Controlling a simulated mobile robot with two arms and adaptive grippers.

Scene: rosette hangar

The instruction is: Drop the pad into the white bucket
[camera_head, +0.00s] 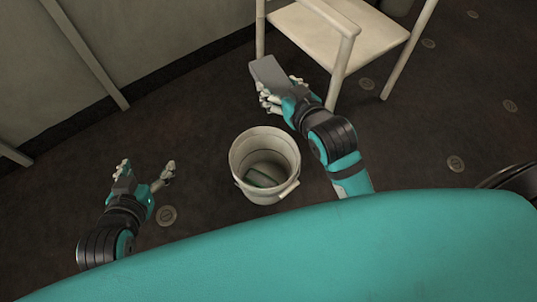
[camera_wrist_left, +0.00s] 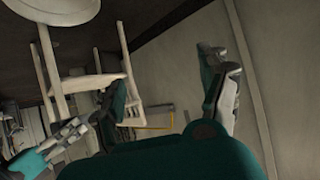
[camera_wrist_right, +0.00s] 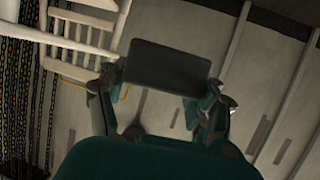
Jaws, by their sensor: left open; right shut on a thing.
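The white bucket (camera_head: 246,152) stands upright on the dark floor in the middle of the head view. The grey pad (camera_head: 268,72) is a flat block held in my right gripper (camera_head: 278,92), above and beyond the bucket rim in the picture. The pad also shows in the right wrist view (camera_wrist_right: 166,66), between both fingers. My left gripper (camera_head: 148,170) is open and empty, to the left of the bucket. In the left wrist view its fingers (camera_wrist_left: 165,95) are spread apart.
A white chair (camera_head: 345,30) stands close behind and to the right of my right gripper. A pale wall (camera_head: 90,50) runs along the left. The floor between the wall and the bucket is clear.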

